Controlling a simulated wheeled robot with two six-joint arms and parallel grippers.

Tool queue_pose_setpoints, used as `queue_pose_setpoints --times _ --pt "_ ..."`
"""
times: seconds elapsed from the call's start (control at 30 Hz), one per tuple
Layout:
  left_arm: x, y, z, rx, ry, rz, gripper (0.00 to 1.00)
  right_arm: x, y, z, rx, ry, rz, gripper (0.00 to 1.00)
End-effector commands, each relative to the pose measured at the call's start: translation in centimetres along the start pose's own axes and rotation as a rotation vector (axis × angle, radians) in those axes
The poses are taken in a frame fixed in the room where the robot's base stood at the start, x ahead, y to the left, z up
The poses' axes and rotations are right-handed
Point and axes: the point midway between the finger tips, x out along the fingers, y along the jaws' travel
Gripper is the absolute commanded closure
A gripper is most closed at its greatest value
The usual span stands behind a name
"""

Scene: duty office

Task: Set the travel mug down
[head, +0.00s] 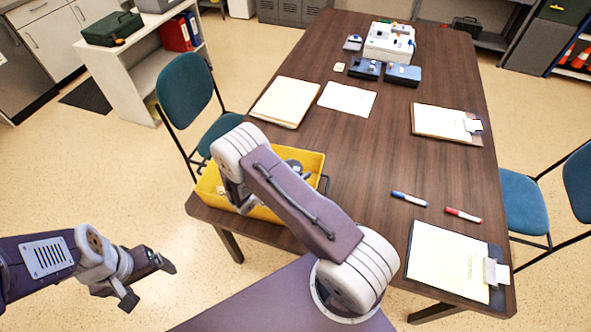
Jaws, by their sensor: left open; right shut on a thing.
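My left gripper (150,280) is open and empty over the floor at the lower left, apart from the table. My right arm reaches over the table's near left corner. Its gripper (234,192) points down at the yellow bin (264,213) and is mostly hidden behind my own arm. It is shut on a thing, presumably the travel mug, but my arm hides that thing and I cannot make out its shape. I cannot tell whether it touches the bin or the table (365,150).
Folders (285,102), a paper sheet (347,99), two clipboards (446,124) (447,259) and two markers (409,198) (463,215) lie on the table. A white case (389,43) and blue boxes (403,76) stand at the back. The table's middle is clear. Chairs (187,85) (524,205) flank it.

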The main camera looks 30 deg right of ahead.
Motion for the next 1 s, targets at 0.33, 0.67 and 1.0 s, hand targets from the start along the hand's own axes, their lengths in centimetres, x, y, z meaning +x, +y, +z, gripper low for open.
queue_pose_setpoints --times 0.33,0.67,1.0 --pt "0.2 0.0 0.0 0.000 0.000 0.000 0.16 0.1 0.0 -0.2 -0.001 0.000 0.000 0.12" --pt "0.3 0.0 0.0 0.000 0.000 0.000 0.16 -1.1 0.1 -0.1 0.000 0.000 0.003 0.12" --pt "1.6 0.0 0.2 0.000 0.000 0.000 0.16 -9.4 0.1 -0.1 0.000 0.001 0.005 0.12"
